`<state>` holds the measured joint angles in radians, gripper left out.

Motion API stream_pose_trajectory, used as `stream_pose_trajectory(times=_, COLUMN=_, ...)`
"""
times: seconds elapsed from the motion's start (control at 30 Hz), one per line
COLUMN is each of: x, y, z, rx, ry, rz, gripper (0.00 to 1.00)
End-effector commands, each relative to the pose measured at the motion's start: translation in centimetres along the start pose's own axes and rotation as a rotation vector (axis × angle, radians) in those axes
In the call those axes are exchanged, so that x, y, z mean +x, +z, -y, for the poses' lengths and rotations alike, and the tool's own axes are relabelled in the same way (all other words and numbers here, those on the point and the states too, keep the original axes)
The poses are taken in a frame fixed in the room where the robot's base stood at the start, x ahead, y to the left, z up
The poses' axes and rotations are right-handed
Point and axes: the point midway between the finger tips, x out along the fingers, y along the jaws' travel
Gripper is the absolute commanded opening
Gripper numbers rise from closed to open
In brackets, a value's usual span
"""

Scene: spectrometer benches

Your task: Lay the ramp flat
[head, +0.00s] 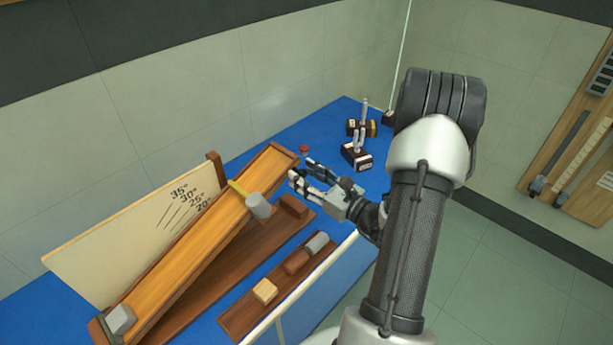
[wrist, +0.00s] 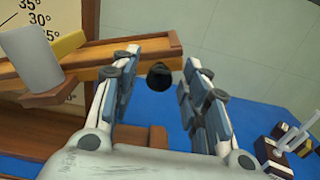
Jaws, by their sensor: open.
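The ramp (head: 205,245) is an orange-brown wooden board, tilted, with its raised end at the upper right and its low end at the lower left. A yellow peg (head: 238,188) and a grey cylinder (head: 258,206) show beside its upper part. In the wrist view the ramp's raised end (wrist: 150,53) lies beyond the left finger, which partly covers it. My gripper (head: 299,171) is open and empty, just right of the raised end. A dark round thing (wrist: 159,75) shows between the fingers; I cannot tell what it is.
A pale angle board (head: 130,235) marked 20° to 35° stands behind the ramp. A grey block (head: 120,320) sits at the low end. A wooden tray (head: 240,322) with blocks lies in front. Dark boxes with grey posts (head: 356,155) stand at the back right on the blue bench.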

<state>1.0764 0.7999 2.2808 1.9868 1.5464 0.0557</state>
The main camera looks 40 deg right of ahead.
Motion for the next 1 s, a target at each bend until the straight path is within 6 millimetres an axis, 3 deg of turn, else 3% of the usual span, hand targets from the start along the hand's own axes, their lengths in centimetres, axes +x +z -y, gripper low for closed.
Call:
stream_pose_trajectory(times=0.13, x=-0.02, y=0.01, z=0.01, rx=0.000, ry=0.000, rz=0.000, gripper=0.41)
stream_pose_trajectory(times=0.73, x=-0.04, y=-0.01, z=-0.01, rx=0.000, ry=0.001, rz=0.000, gripper=0.01)
stream_pose_trajectory(times=1.0, x=-0.04, y=-0.02, z=-0.01, rx=0.000, ry=0.001, rz=0.000, gripper=0.00)
